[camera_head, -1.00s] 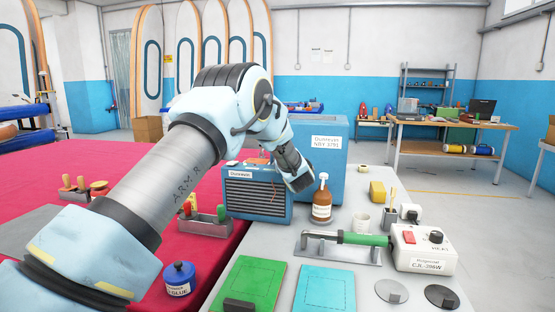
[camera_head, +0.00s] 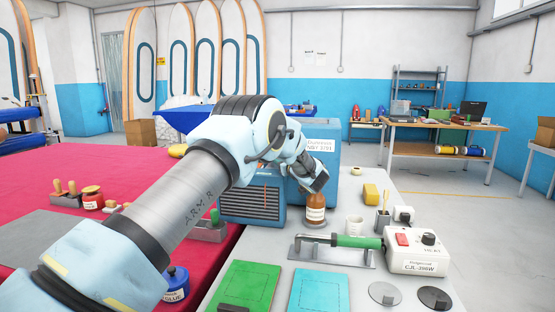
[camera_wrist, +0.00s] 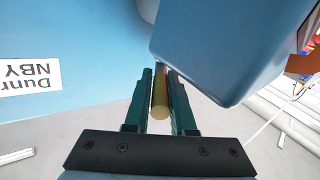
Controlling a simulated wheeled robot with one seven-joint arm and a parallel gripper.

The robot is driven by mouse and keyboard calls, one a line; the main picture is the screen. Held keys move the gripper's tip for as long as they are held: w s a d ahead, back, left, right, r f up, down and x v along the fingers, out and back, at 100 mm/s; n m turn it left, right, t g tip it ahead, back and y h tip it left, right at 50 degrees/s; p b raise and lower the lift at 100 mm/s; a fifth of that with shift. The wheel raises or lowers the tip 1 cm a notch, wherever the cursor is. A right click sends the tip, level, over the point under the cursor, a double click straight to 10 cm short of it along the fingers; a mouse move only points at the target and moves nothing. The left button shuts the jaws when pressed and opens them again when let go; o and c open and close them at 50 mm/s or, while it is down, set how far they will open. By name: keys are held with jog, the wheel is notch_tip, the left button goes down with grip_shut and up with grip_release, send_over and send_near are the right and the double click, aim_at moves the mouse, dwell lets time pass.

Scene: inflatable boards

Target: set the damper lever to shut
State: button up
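In the wrist view, my gripper (camera_wrist: 161,82) has its two dark green fingers close together on either side of a short yellow rod (camera_wrist: 159,104), and looks shut on it. The rod seems to be the damper lever's grip. Its round end faces the camera, and its pivot and setting marks are hidden. In the head view, my gripper (camera_head: 318,183) hangs at the right of the blue grilled unit (camera_head: 252,202), before the taller blue cabinet (camera_head: 327,153). The lever cannot be made out there.
Green and cyan mats lie in front.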

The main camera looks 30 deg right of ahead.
jog(key=o, duration=0.4)
jog(key=shift+s, duration=0.1)
jog(key=s+a+b, duration=0.1)
jog(key=s+b, duration=0.2)
jog(key=s, duration=0.7)
jog(key=shift+s, duration=0.3)
jog(key=shift+c, duration=0.4)
